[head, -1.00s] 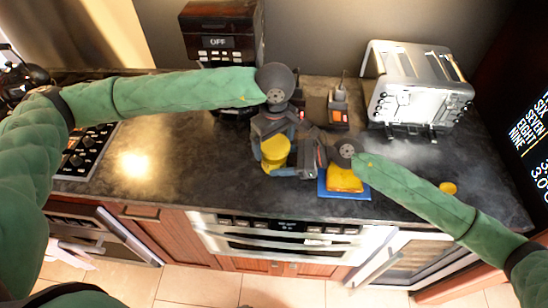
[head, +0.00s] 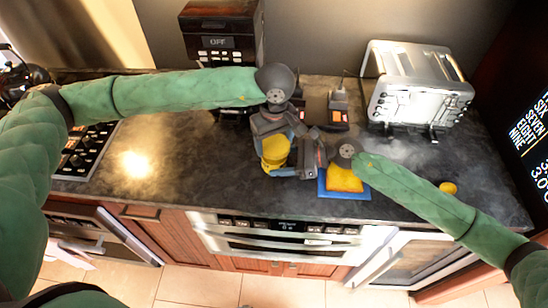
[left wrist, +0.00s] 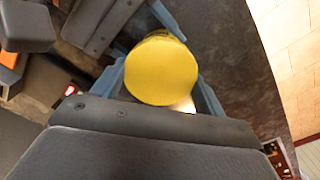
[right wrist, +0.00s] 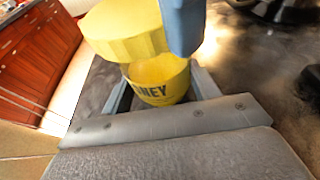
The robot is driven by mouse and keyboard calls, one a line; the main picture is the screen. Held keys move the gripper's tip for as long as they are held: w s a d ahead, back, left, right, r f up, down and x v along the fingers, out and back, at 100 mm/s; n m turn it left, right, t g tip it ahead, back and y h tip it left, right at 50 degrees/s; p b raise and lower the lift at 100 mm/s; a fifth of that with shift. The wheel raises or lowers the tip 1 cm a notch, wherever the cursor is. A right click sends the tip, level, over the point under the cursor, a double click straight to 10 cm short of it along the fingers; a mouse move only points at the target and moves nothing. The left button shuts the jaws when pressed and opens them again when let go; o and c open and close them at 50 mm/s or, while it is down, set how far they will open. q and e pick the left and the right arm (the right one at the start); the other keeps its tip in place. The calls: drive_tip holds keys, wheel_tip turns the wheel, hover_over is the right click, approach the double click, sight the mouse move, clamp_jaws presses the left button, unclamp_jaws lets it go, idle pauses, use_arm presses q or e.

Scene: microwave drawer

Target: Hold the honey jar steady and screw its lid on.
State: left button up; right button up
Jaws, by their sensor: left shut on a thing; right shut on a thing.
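The yellow honey jar (right wrist: 160,92) shows its dark lettering and open mouth in the right wrist view. My right gripper (right wrist: 156,100) is shut on it from the side. A yellow lid (right wrist: 128,32) hangs above the jar, off to one side of its mouth. My left gripper, with a blue finger showing there, is shut on the lid. The left wrist view shows the round lid top (left wrist: 161,72) between the blue fingers. In the head view the yellow lid and jar (head: 275,152) overlap between both grippers, partly hidden by the left one.
A blue board (head: 345,194) with a yellow slice-like piece (head: 343,179) lies right of the grippers. A small yellow round thing (head: 448,188) sits farther right. A toaster (head: 418,85) and coffee machine (head: 219,45) stand behind.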

use_arm(q)
drive_tip(key=m, duration=0.5)
drive_tip(key=shift+m, duration=3.5)
drive_tip(key=o, duration=1)
drive_tip(key=shift+r, duration=0.15)
drive_tip(key=shift+r, duration=2.35)
